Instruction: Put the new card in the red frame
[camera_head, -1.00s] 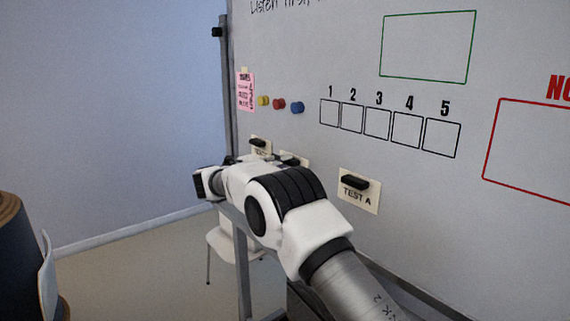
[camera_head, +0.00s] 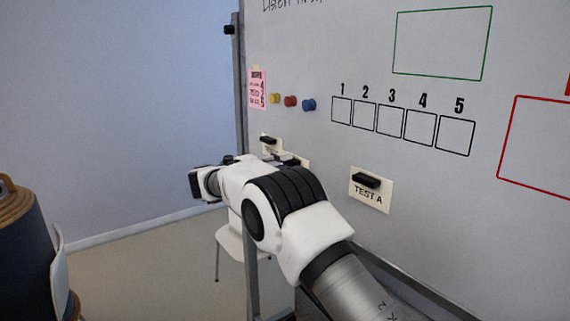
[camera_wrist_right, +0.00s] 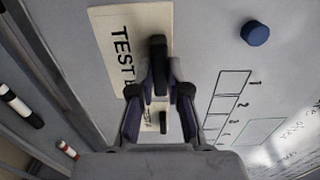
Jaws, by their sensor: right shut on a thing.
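The red frame (camera_head: 507,137) is drawn on the whiteboard at the right edge in the head view and is cut off there. Inside the part in view it is bare. My right gripper (camera_wrist_right: 158,85) is shut on the black handle (camera_wrist_right: 158,50) of a cream card (camera_wrist_right: 105,20) marked TEST; its last letter is partly hidden. In the head view my right arm hides the gripper and most of that card (camera_head: 303,162). The TEST A card (camera_head: 370,204) is on the board further right. Another cream card (camera_head: 268,148) is at the left. My left gripper is out of view.
Yellow, red and blue magnets (camera_head: 308,105) and a pink note (camera_head: 257,90) are on the board above. Numbered boxes (camera_head: 391,123) and a green frame (camera_head: 443,42) are bare. A white seat (camera_head: 236,245) stands below. A dark round object (camera_head: 28,250) is at left.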

